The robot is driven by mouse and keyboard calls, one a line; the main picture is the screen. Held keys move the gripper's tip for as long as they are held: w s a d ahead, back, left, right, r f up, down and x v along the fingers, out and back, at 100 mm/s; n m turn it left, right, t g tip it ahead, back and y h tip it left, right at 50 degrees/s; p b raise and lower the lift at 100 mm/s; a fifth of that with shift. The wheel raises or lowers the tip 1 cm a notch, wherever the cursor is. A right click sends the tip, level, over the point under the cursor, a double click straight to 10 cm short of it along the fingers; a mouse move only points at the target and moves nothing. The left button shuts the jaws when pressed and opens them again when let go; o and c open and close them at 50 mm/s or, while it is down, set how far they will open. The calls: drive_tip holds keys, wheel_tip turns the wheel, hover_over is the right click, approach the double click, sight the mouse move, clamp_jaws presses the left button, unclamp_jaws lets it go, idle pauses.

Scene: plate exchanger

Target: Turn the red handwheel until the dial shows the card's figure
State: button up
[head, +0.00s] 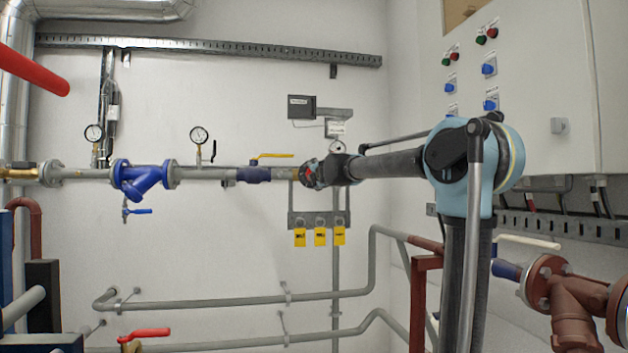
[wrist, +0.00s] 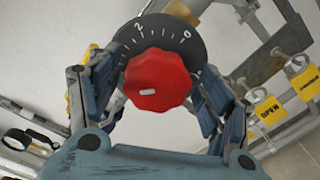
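The red handwheel (wrist: 158,78) is in the upper middle of the wrist view, in front of a dark round dial (wrist: 172,33) with white ticks and the figures 2 and 0. A white mark sits on the wheel's face, below its middle. My gripper (wrist: 160,84) has one finger on each side of the wheel, close to its rim; whether both pads touch it is unclear. In the head view my gripper (head: 314,173) is at the pipe's right end, hiding most of the handwheel (head: 307,172). A small white card (head: 335,129) is on the wall above; its writing is unreadable.
Yellow tags (head: 320,236) hang from a rack just below my gripper. A valve with a yellow lever (head: 272,155) is close on its left. A dark box (head: 301,106) is above. A grey cabinet (head: 545,90) stands right, and pipes run along the lower wall.

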drive_tip(key=shift+s, duration=0.1)
drive_tip(key=v, duration=1.1)
drive_tip(key=shift+s, duration=0.3)
drive_tip(key=shift+d, duration=0.15)
drive_tip(key=s+d+f+m+g+h, duration=0.2)
drive_tip(key=s+d+f+m+h, duration=0.2)
drive_tip(key=d+f+m, duration=0.5)
drive_tip(key=s+d+f+m+g+h, duration=0.1)
drive_tip(key=s+d+f+m+h, duration=0.3)
drive_tip(key=d+f, duration=0.6)
drive_tip(key=s+d+f+m+g+h, duration=0.1)
drive_tip(key=s+d+f+m+g, duration=0.45)
drive_tip(key=s+d+f, duration=0.5)
drive_tip(key=s+a+f+m+g+y, duration=0.2)
drive_tip(key=s+f+m+g, duration=0.1)
drive_tip(key=s+f, duration=0.8)
drive_tip(key=s+a+f+m+g+y, duration=0.2)
drive_tip(key=s+a+f+m+g, duration=0.1)
drive_tip(key=s+f, duration=0.9)
wheel_tip(320, 180, down, 3)
drive_tip(key=shift+a+r+m+g, duration=0.15)
drive_tip(key=shift+a+m+g, duration=0.2)
drive_tip(key=shift+m, duration=0.4)
